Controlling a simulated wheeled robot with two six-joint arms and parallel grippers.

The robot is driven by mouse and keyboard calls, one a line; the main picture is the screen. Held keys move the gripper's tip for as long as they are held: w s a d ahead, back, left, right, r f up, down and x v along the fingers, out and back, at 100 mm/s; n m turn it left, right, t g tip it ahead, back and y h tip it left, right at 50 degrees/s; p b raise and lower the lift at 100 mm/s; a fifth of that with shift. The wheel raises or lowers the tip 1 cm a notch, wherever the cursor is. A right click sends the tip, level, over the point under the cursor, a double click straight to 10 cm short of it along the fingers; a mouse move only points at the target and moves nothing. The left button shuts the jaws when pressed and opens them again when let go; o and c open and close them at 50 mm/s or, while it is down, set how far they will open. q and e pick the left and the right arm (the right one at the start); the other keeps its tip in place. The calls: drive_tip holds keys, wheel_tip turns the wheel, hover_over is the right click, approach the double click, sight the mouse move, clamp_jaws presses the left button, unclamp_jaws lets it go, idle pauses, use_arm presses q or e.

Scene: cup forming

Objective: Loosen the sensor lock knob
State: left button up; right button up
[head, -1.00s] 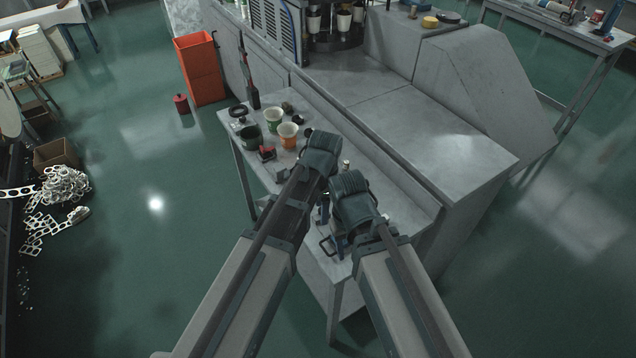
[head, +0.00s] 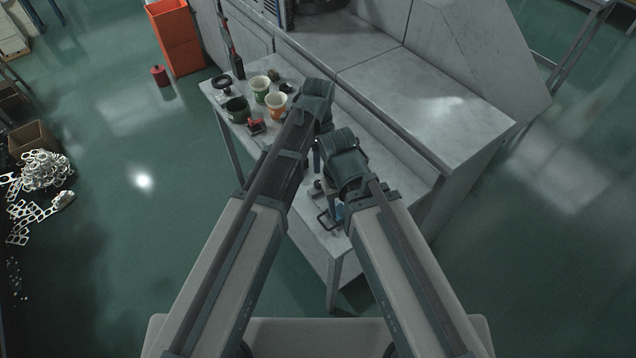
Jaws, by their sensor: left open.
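I cannot make out the sensor lock knob in the head view. My left arm reaches over the grey side table, and the dark joint at its far end hides part of the tabletop. My left gripper (head: 317,156) is open, mostly hidden in the narrow gap between the two arms. I cannot see it touching anything. My right arm ends in a dark joint over the same table, and its gripper is hidden. A small device with a blue part and a dark handle (head: 325,219) shows partly beside the right arm, near the table's front end.
The grey side table (head: 305,238) holds a green-and-white cup (head: 260,89), an orange-and-white cup (head: 275,105), a dark cup (head: 237,109), a red-and-black item (head: 256,126) and a black ring (head: 222,83). A grey machine bench (head: 425,105) borders it.

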sight(318, 183)
use_arm(q)
wheel_tip(318, 183, down, 11)
drive_tip(key=b, duration=1)
drive_tip(key=shift+f, duration=0.2)
use_arm(e)
wheel_tip(318, 183, down, 11)
drive_tip(key=shift+f, duration=0.15)
use_arm(q)
drive_tip(key=shift+r, duration=0.1)
clamp_jaws()
